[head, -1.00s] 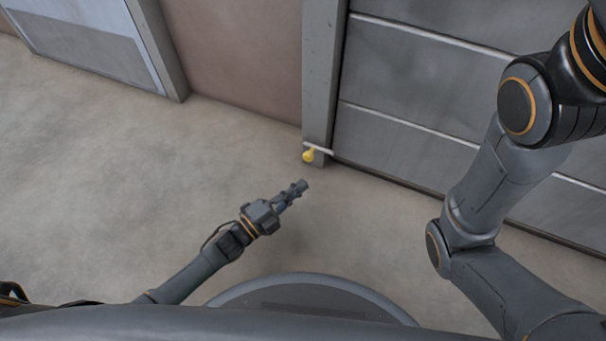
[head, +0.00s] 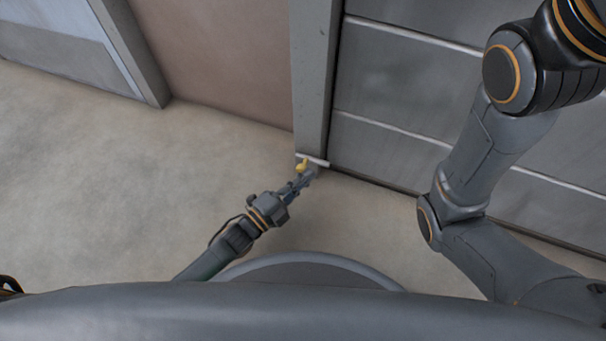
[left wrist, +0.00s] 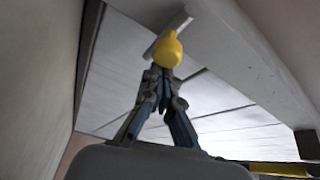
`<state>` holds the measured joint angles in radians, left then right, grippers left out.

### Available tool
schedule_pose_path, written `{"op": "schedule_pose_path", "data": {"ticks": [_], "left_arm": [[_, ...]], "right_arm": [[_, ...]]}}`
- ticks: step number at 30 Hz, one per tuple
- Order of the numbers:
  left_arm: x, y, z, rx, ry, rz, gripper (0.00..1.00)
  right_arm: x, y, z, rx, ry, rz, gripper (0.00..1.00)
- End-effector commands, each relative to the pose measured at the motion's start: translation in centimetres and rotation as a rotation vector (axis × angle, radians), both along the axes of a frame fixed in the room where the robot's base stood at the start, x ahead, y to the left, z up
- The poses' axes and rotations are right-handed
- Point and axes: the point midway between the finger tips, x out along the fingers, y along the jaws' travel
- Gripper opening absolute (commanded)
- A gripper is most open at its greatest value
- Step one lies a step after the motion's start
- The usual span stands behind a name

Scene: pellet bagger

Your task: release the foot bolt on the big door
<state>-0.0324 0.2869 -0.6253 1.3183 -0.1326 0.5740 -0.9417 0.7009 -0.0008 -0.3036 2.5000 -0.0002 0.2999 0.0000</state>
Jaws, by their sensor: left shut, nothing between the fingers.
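The foot bolt's yellow knob (head: 302,165) sits low at the foot of the grey door post, at the end of a pale bar (head: 314,160). The big door (head: 420,100) is grey and panelled, to the right of the post. My left gripper (head: 308,174) is shut and empty, right by the knob in the head view. In the left wrist view the yellow knob (left wrist: 168,50) shows just beyond my closed fingertips (left wrist: 163,72). I cannot tell whether they touch it. My right arm shows at the right, but its gripper is out of view.
The grey door post (head: 314,80) stands between the big door and a brownish wall (head: 220,60). A second, pale door (head: 70,40) is at the upper left. The concrete floor (head: 110,190) to the left is clear.

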Motion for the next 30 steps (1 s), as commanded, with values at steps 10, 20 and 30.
{"op": "schedule_pose_path", "data": {"ticks": [10, 20, 30], "left_arm": [[0.1, 0.3, 0.0, 0.001, -0.001, 0.0, 0.0], [1.6, 4.8, 0.0, 0.002, 0.002, 0.001, 0.0], [1.7, 5.1, 0.0, 0.002, 0.001, 0.005, 0.0]], "right_arm": [[0.0, -0.1, 0.1, 0.002, 0.0, -0.002, 0.6], [0.1, -0.1, 0.8, 0.003, 0.001, -0.003, 0.6], [0.1, -0.1, 0.8, 0.003, 0.001, -0.003, 0.6]]}}
